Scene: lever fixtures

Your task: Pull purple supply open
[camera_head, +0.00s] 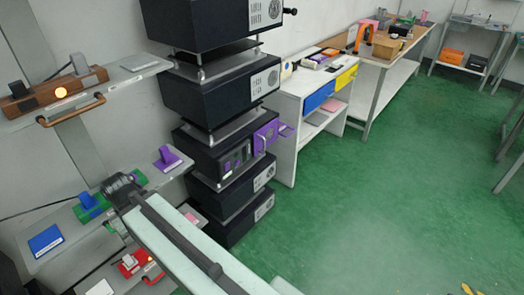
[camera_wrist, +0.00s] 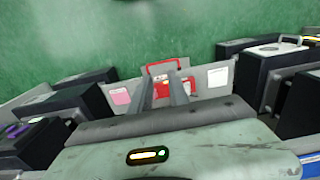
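The purple supply (camera_head: 265,137) is a black box with a purple front panel and a pale handle, in the middle of the black stack in the head view. A purple piece sticks out to its right, and dark slots with purple edges show to its left. I cannot tell whether it is open. My gripper (camera_wrist: 164,92) shows two dark fingers apart, with nothing held between them, above a shelf with red parts in the wrist view. In the head view my arm lies in front, left of and below the supply, and the fingertips cannot be made out.
A shelf on the left holds a purple lever fixture (camera_head: 167,158), a green and blue fixture (camera_head: 92,205) and a blue card (camera_head: 45,241). A higher shelf holds a brown fixture (camera_head: 58,92). A white table (camera_head: 285,120) stands right of the stack. Green floor is free at right.

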